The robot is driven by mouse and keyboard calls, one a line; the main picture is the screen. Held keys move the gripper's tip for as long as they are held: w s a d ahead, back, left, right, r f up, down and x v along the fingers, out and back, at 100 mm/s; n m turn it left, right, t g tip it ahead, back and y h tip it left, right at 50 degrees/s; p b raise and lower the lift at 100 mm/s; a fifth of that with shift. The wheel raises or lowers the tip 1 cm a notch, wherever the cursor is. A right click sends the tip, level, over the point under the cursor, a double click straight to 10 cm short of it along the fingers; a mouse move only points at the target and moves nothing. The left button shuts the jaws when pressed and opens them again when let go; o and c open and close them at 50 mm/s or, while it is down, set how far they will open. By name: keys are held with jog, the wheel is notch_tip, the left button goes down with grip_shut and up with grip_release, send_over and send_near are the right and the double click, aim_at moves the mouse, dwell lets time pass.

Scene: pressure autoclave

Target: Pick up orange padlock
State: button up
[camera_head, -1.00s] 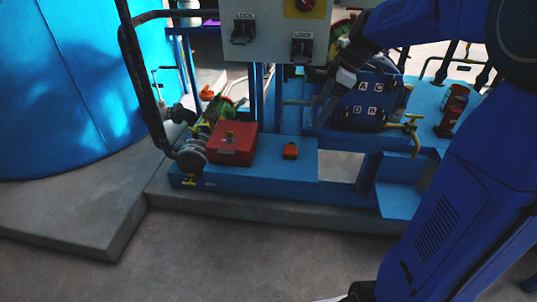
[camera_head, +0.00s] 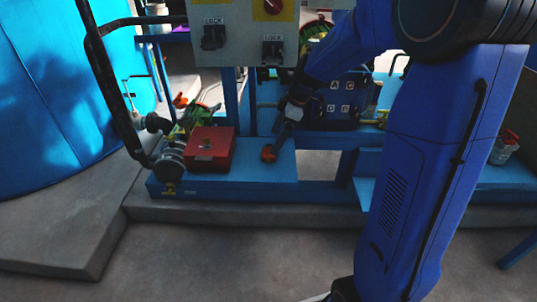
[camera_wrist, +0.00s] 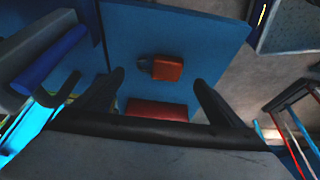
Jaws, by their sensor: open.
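The orange padlock (camera_head: 268,153) lies on the blue platform (camera_head: 250,173), to the right of a red box. In the wrist view the orange padlock (camera_wrist: 167,68) lies flat with its dark shackle toward the left, ahead of my fingertips and between their lines. My gripper (camera_head: 284,130) is at the padlock in the head view and partly covers it. In the wrist view my gripper (camera_wrist: 159,76) is open, its two dark fingers spread wide with nothing between the pads. I cannot tell the exact height left above the padlock.
The red box (camera_head: 209,148) stands close on the left; its red edge shows in the wrist view (camera_wrist: 157,109). A grey panel with lock switches (camera_head: 240,50) hangs above. A dark lettered case (camera_head: 335,108) is behind right. Pipes and valves stand left.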

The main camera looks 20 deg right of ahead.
aim_at(269, 149)
jog(key=shift+x, duration=2.6)
jog(key=shift+w, duration=0.15)
jog(key=c, duration=1.2)
